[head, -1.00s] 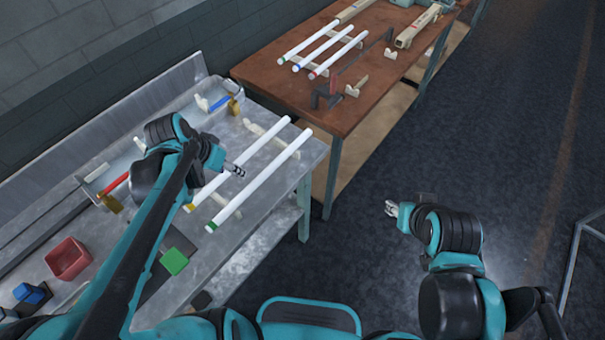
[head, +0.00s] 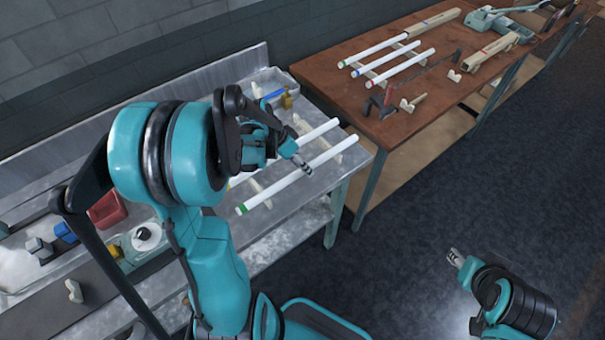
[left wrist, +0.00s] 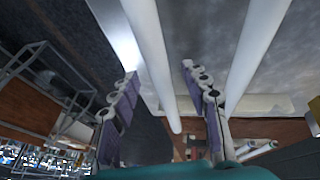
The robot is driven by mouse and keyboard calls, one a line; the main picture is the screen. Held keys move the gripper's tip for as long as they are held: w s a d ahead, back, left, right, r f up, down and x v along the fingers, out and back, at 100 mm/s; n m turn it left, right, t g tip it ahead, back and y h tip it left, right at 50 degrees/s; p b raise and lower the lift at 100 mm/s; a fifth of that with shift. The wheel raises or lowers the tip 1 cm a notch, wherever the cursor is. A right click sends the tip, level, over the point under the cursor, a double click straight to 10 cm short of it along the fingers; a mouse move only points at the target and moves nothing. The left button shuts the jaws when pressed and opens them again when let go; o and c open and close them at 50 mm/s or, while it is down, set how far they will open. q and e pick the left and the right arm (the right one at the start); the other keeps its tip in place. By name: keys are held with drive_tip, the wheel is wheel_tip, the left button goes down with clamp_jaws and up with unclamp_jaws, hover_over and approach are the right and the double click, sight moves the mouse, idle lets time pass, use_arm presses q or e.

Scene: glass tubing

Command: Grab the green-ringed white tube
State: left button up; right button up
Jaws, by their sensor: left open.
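A white tube with a green ring at its near end (head: 262,197) lies on supports on the metal bench, along its front side. A second white tube (head: 320,130) lies parallel behind it, partly hidden by my left arm. My left gripper (head: 303,168) is open, its fingertips overlapping the front tube in the head view. In the left wrist view, the tube nearest the bench edge (left wrist: 150,50) runs between the two open fingers; contact cannot be told, and its ring is out of sight. The other tube (left wrist: 257,45) passes to the right. My right gripper (head: 455,257) is over the floor, apart from everything.
The brown table (head: 440,100) beyond holds three more white tubes, ringed green (head: 370,50), blue (head: 385,60) and red (head: 402,68). A red bin (head: 107,210) and small parts are on the bench's left. Open floor lies at right.

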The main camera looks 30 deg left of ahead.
use_arm(q)
drive_tip(key=shift+w+d+f, duration=0.1)
drive_tip(key=shift+w+f, duration=0.05)
drive_tip(key=shift+f, duration=0.25)
drive_tip(key=shift+r, duration=0.1)
clamp_jaws()
drive_tip(key=shift+r, duration=0.1)
